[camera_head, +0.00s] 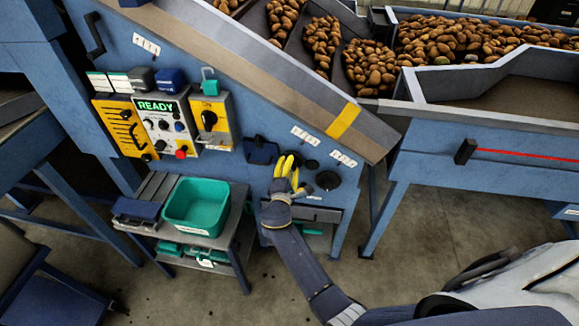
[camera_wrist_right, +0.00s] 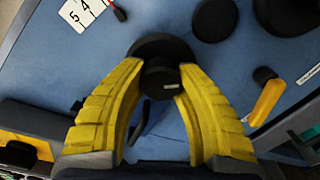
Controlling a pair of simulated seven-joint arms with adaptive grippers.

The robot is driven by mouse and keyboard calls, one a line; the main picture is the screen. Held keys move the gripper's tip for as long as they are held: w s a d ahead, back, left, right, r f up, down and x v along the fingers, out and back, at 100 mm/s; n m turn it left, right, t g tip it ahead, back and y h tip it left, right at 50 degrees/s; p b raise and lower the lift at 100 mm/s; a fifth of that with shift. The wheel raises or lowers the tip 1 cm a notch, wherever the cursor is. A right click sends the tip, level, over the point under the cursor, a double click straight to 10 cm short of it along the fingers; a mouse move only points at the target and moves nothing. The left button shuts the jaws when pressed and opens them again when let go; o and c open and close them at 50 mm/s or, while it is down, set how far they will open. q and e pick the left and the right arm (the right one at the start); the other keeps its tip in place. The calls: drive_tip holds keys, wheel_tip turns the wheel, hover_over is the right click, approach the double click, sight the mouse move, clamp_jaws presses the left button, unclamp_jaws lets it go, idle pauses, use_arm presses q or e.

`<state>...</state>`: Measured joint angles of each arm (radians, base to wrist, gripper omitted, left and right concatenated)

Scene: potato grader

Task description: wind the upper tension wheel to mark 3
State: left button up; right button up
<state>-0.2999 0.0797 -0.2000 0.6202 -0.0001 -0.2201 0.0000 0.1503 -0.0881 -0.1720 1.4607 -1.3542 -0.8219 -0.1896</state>
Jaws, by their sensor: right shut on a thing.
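My right gripper (camera_head: 289,172) reaches up to the blue machine's side panel. Its yellow fingers hide most of what they hold in the head view. In the right wrist view, the right gripper (camera_wrist_right: 163,80) has its fingertips on either side of the black hub of a wheel (camera_wrist_right: 160,47) and is shut on it. A white scale card (camera_wrist_right: 82,10) shows digits 5 and 4 at the upper left, with a red pointer (camera_wrist_right: 119,13) beside it. I cannot tell the exact reading. Two label cards show in the head view, the upper one (camera_head: 306,136) and the lower one (camera_head: 343,159). My left gripper is out of view.
Another dark round wheel (camera_head: 327,180) sits right of the gripper. A control box (camera_head: 158,122) reads READY on the left. A teal bin (camera_head: 195,206) stands on a small table below it. Potatoes (camera_head: 373,67) fill the lanes above. Concrete floor lies open below.

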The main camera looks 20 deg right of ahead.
drive_tip(key=m, duration=0.5)
drive_tip(key=shift+r, duration=0.1)
drive_tip(key=shift+a+m, duration=0.1)
drive_tip(key=shift+m, duration=0.3)
idle(0.3)
drive_tip(key=o, duration=1.3)
drive_tip(key=shift+n, duration=0.3)
